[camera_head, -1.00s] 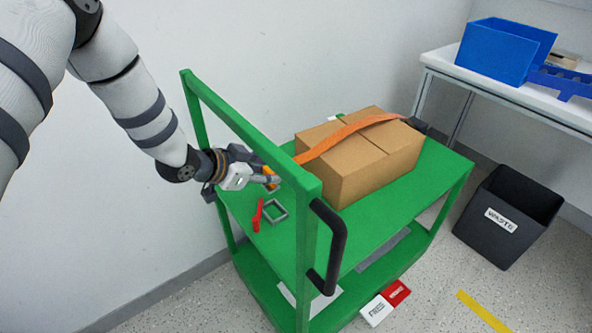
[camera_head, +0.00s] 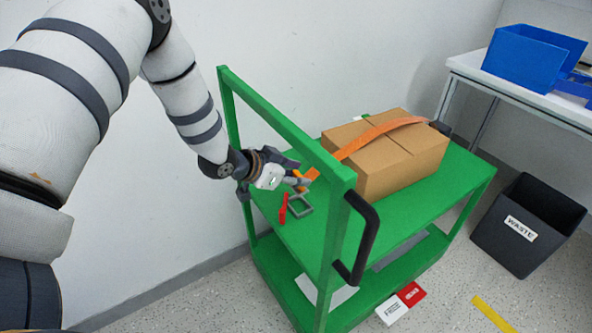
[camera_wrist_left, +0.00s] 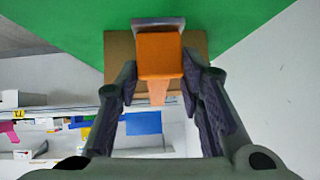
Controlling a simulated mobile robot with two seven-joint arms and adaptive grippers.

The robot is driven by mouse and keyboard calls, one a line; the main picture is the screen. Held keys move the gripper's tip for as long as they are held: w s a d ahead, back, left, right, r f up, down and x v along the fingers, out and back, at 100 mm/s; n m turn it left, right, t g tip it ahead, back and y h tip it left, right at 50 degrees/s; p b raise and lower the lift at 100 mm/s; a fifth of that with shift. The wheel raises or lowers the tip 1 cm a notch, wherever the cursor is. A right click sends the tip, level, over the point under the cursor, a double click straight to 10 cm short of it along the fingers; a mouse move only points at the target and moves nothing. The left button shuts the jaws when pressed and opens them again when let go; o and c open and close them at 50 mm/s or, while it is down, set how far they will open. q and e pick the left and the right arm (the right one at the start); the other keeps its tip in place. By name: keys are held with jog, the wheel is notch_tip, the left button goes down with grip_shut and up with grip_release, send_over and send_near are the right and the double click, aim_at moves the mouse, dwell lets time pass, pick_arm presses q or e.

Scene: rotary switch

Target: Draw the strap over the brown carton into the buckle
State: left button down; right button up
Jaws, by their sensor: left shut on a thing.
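The brown carton (camera_head: 402,165) sits on the top deck of the green cart (camera_head: 425,200). The orange strap (camera_head: 385,131) lies across the top of the carton and runs down its near-left side toward my left gripper (camera_head: 301,182). That gripper is shut on the strap's end. In the left wrist view, the orange strap end (camera_wrist_left: 158,55) with its grey tip (camera_wrist_left: 158,24) lies between the fingers, with the carton (camera_wrist_left: 118,50) behind. The buckle, a grey square frame (camera_head: 306,208) with a red lever (camera_head: 283,209), lies on the deck just below the gripper. My right gripper is out of view.
The cart's green handle frame (camera_head: 290,130) stands close beside my left gripper, with a black handle (camera_head: 364,235) on it. A black waste bin (camera_head: 528,225) stands at right. A white table (camera_head: 530,102) with a blue bin (camera_head: 532,57) is behind it.

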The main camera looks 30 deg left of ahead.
aim_at(294, 190)
pick_arm(q)
notch_tip(294, 190, down, 5)
jog(key=shift+r+b, duration=0.2)
jog(key=shift+b, duration=0.5)
jog(key=shift+r, duration=0.1)
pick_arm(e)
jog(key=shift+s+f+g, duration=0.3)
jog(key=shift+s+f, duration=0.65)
pick_arm(q)
jog(key=shift+r+p, duration=0.1)
jog(key=shift+p, duration=0.2)
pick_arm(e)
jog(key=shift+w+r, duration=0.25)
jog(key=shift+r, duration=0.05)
pick_arm(q)
jog(key=shift+f, duration=0.5)
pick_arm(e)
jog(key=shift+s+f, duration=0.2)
pick_arm(q)
jog(key=shift+f+b, duration=0.55)
jog(key=shift+f, duration=0.3)
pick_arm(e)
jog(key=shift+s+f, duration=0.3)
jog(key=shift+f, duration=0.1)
pick_arm(q)
jog(key=c, duration=1)
grip_release()
